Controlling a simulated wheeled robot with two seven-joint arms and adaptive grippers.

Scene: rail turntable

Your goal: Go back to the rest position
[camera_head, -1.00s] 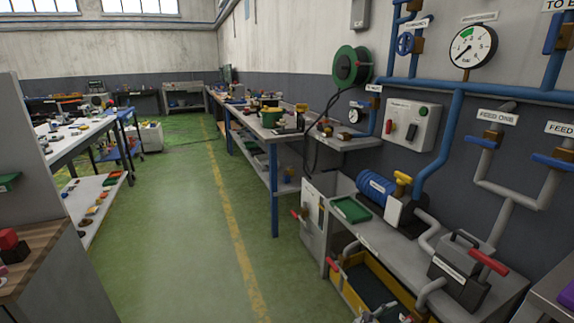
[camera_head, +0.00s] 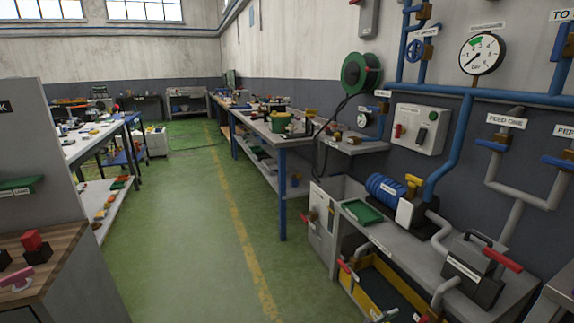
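Neither of my grippers shows in the head view, and no part of my arms is visible. The view looks down a green workshop floor (camera_head: 185,235) with a yellow line. Nothing in the picture marks a rest position.
At right stand a grey pump bench (camera_head: 415,262) with a blue motor (camera_head: 385,190), wall pipes (camera_head: 455,140) and a control box (camera_head: 420,130). A long workbench (camera_head: 262,127) runs behind. At left are a wooden-topped counter (camera_head: 60,245) and a white table (camera_head: 85,145). The aisle between is clear.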

